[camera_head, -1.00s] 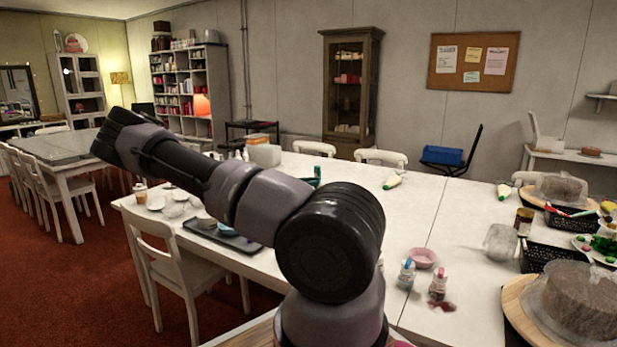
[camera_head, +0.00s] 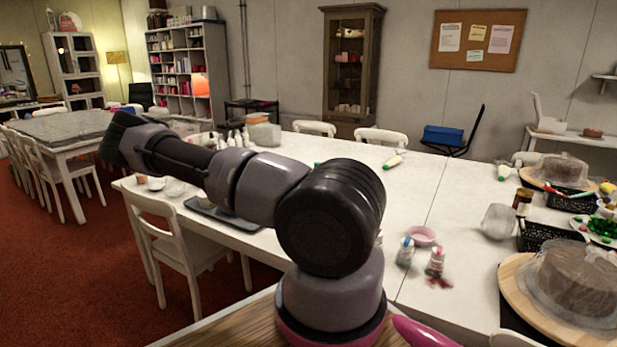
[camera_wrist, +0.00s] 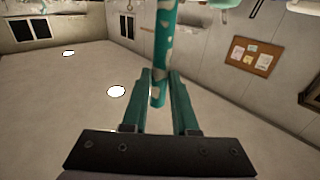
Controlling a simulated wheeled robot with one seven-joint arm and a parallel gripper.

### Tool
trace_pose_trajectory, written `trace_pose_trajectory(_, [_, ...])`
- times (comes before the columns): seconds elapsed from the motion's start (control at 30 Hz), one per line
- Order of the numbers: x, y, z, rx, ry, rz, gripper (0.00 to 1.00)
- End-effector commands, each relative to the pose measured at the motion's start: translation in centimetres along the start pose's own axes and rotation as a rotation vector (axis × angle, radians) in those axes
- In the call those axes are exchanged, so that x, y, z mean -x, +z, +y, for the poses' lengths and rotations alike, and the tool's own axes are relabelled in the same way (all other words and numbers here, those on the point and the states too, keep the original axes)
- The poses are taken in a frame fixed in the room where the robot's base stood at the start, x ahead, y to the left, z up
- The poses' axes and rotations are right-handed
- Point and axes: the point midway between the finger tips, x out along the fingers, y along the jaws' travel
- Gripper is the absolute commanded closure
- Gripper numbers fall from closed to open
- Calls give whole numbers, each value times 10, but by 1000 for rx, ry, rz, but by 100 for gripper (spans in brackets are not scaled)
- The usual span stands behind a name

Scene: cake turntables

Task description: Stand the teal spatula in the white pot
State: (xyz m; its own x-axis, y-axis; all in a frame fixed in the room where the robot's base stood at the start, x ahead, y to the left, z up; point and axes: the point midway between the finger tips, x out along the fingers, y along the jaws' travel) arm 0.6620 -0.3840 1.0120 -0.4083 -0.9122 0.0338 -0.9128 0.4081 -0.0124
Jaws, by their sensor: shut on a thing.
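The teal spatula (camera_wrist: 163,45) shows in the wrist view as a teal rod mottled with pale patches, running from the top edge down between the fingers. My gripper (camera_wrist: 160,73), with teal fingers, is shut on it. The spatula's far end is cut off by the frame. In the head view my arm hides the gripper; only a small teal bit shows behind the arm above the table. I cannot single out the white pot for certain in either view.
The long white table (camera_head: 410,195) has clear room in its middle. A whitish box (camera_head: 264,134) stands at the far left end, a tray (camera_head: 210,211) nearer.

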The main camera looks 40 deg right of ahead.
Motion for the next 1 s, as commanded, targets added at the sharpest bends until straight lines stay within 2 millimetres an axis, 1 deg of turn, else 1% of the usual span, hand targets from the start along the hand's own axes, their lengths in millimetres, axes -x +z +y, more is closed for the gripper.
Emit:
trace_pose_trajectory(0.23, [0,0,0,0,0,0,100])
trace_pose_trajectory(0.27, [0,0,0,0,0,0,61])
trace_pose_trajectory(0.3, [0,0,0,0,0,0,46])
trace_pose_trajectory(0.33, [0,0,0,0,0,0,38])
trace_pose_trajectory(0.63, [1,0,0,0,0,0,38])
trace_pose_trajectory(0.73, [7,0,-1,-1,-2,-1,38])
trace_pose_trajectory(0.87, [27,0,-1,-2,-4,-1,38])
trace_pose_trajectory(1.0, [56,0,-1,-2,-5,-1,38])
